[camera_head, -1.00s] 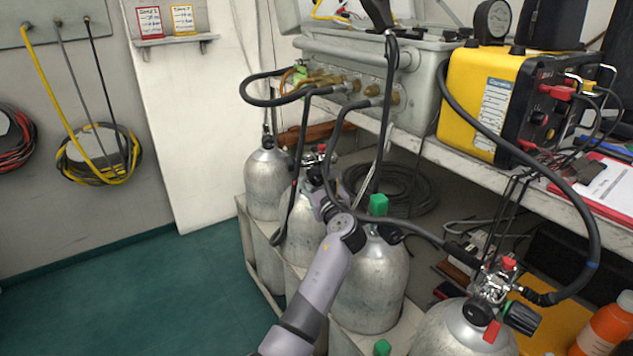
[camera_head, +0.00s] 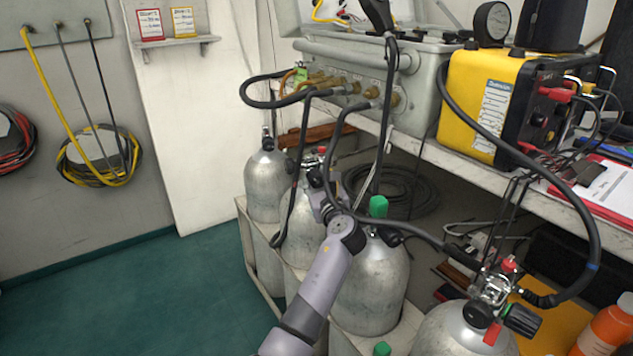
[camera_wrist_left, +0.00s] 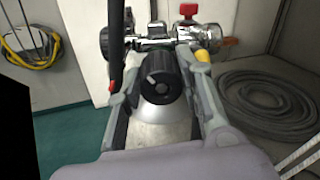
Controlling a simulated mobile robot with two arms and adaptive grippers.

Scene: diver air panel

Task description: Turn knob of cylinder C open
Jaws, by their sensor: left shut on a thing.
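The black knob (camera_wrist_left: 158,84) with a white mark on its face sits between the fingers of my left gripper (camera_wrist_left: 160,74), which is shut on it. The knob belongs to the chrome valve (camera_wrist_left: 160,42) on top of a silver cylinder (camera_wrist_left: 158,136). In the head view this cylinder (camera_head: 304,240) stands second from the back of the row, partly behind my arm. My left gripper (camera_head: 317,183) is at its valve there, and the fingers are mostly hidden. I see no letter on the cylinder. My right gripper is out of view.
A cylinder with a green cap (camera_head: 378,207) stands just right of my arm. A black hose (camera_head: 290,195) hangs close by the gripper. The bench (camera_head: 435,150) carries a grey panel case (camera_head: 360,65) and a yellow box (camera_head: 480,105). Green floor (camera_head: 130,290) is free at left.

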